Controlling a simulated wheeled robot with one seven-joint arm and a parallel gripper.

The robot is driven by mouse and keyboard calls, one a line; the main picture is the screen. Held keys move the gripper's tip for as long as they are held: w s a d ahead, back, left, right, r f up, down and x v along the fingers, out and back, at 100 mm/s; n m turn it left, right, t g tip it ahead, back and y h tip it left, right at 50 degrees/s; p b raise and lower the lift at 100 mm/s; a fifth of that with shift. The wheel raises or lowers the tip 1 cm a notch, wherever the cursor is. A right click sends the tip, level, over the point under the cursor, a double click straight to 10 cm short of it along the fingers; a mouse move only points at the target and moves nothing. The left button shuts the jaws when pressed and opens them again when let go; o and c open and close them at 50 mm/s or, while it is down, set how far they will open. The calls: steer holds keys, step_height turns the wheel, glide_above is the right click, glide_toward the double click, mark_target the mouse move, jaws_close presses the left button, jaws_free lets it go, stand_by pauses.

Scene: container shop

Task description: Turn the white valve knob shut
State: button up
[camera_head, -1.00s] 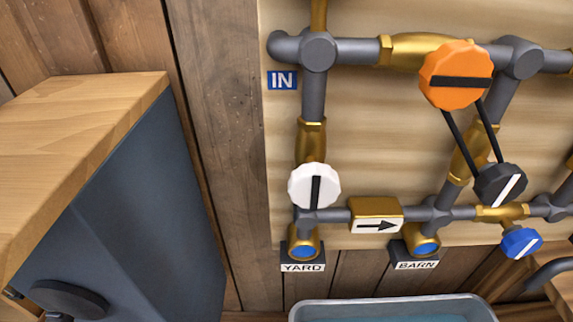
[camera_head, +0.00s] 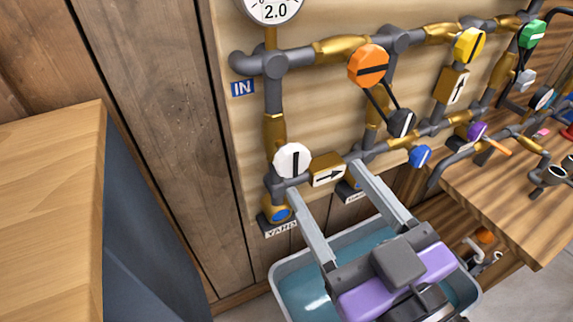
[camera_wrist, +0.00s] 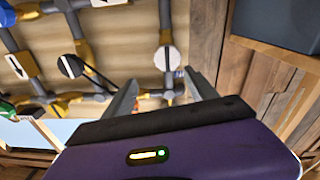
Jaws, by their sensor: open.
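The white valve knob (camera_head: 292,160) is a round, faceted knob with a black bar that runs along the vertical pipe. It sits on the left pipe above the YARD outlet. It also shows in the wrist view (camera_wrist: 166,59), beyond the gap between the fingers. My gripper (camera_head: 332,180) is open and empty, with its two grey fingers spread wide. In the head view the fingertips are a little below and right of the knob, apart from it as far as I can tell. The left fingertip is closest to the knob.
An orange knob (camera_head: 367,66) is linked to a black knob (camera_head: 402,123) by two bars. A blue knob (camera_head: 420,157), a yellow knob (camera_head: 469,45) and an arrow block (camera_head: 328,173) are nearby. A water basin (camera_head: 278,273) stands below my gripper. A cabinet (camera_head: 60,190) stands left.

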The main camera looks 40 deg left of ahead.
mark_target(296, 167)
steer(key=shift+n+g, duration=0.5)
steer(key=shift+n, duration=0.1)
steer(key=p+x, duration=0.1)
steer(key=x, duration=0.1)
steer(key=f+x, duration=0.1)
steer(key=x, duration=0.2)
steer(key=s+p+x, duration=0.1)
steer(key=x, duration=0.1)
steer(key=shift+w+a+f+p, duration=0.15)
steer(key=shift+a+f+p, duration=0.15)
steer(key=shift+a, duration=0.3)
steer(key=c, duration=1.4)
